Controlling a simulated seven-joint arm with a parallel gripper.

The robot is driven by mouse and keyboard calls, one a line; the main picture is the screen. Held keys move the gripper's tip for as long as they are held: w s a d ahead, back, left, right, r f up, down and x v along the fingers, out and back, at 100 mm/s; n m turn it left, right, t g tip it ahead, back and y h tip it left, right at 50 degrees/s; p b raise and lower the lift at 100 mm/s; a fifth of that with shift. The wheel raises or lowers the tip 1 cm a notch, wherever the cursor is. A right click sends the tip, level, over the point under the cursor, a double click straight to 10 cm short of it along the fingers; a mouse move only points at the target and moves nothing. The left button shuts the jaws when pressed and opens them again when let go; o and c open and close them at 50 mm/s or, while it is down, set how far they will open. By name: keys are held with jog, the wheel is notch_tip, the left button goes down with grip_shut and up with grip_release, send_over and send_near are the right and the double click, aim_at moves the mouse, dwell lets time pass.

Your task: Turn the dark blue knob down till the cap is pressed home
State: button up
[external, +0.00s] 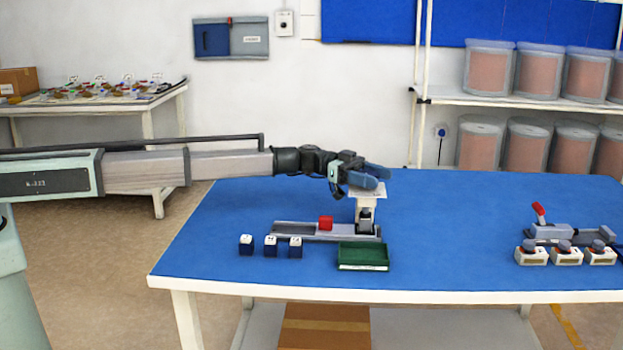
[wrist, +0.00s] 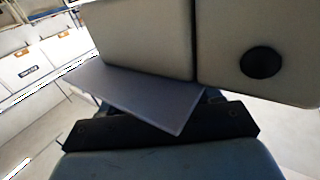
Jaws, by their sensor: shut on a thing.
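My gripper (external: 362,181) is at the top of a small upright press (external: 366,215) in the external view, above its pale top plate. It is shut, with blue shapes at its end. The dark blue knob cannot be told apart from the fingers there; what the jaws hold is mostly hidden. In the wrist view, a dark blue-grey flat piece (wrist: 145,95) lies across the middle, against a black bar and below large pale blocks (wrist: 240,45). The cap under the press cannot be made out.
A green tray (external: 363,257) and three small dark blue blocks (external: 271,246) stand in front. Another fixture (external: 570,233) is at the right. The blue table between is clear.

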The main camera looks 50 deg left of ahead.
jog(key=shift+s+m+g, duration=0.15)
jog(key=shift+m+g, duration=1.15)
jog(key=shift+g, duration=0.7)
jog(key=o, duration=1)
jog(key=shift+a, duration=0.1)
jog(key=a, duration=1.3)
jog(key=shift+a, duration=0.3)
